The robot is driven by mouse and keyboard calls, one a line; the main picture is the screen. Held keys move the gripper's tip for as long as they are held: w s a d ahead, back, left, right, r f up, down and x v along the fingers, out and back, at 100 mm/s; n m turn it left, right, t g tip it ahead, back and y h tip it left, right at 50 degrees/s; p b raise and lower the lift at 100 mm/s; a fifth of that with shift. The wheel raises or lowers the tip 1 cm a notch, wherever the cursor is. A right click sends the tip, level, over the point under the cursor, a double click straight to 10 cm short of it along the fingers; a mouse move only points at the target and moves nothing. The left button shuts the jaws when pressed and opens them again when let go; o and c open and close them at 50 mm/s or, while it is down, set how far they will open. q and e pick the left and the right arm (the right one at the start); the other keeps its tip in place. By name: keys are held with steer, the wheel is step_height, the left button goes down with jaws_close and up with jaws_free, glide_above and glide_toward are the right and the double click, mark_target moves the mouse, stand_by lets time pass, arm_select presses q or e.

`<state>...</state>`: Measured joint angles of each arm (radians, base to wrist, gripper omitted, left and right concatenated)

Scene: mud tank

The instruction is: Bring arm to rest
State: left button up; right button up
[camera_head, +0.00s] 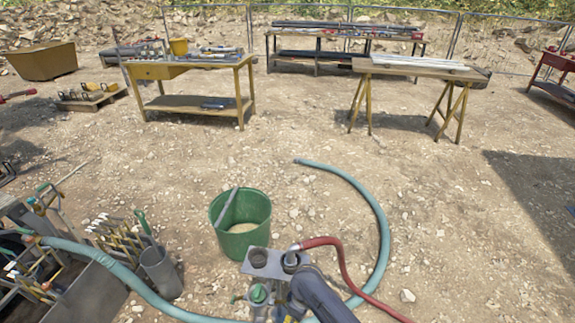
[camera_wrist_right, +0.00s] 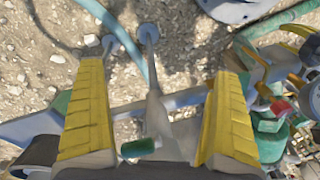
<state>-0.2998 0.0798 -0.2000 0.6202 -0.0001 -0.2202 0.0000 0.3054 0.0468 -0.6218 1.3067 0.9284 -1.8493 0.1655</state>
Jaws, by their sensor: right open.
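My right gripper (camera_wrist_right: 161,72) shows in the right wrist view with its two yellow fingers wide apart. Below or between them, a grey metal fitting (camera_wrist_right: 158,110) with a green handle (camera_wrist_right: 137,147) shows; I see no finger closed on it. The gripper points down toward the stony ground. In the head view neither gripper can be made out. A blue-grey part at the bottom middle of that view may be an arm link, but I cannot be sure. My left gripper is not in view.
A green bucket (camera_head: 257,209) holds pale material and a leaning rod. A grey stand with fittings (camera_head: 266,264), a red hose (camera_head: 341,255) and a teal hose (camera_head: 378,212) lie near the front. A tool rack (camera_head: 110,240) is at left. Workbenches (camera_head: 195,70) stand behind; the middle ground is clear.

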steer(key=s+d+f+m, duration=0.3)
steer(key=s+d+f, duration=0.3)
steer(key=s+f, duration=0.45)
steer(key=s+d+f+m, duration=0.3)
steer(key=s+d+f, duration=0.4)
steer(key=f, duration=0.6)
steer(key=s+d+f, duration=0.2)
steer(key=s+d, duration=0.1)
steer(key=s, duration=0.5)
steer(key=s+d+f+m+t, duration=0.1)
steer(key=s+d+f, duration=0.2)
steer(key=s, duration=0.6)
steer(key=s+d+f+t+h, duration=0.1)
steer(key=s+d+f, duration=0.1)
steer(key=s, duration=0.6)
steer(key=shift+s+d+f+m, duration=0.2)
steer(key=shift+s+d+m, duration=0.15)
steer(key=shift+d, duration=0.4)
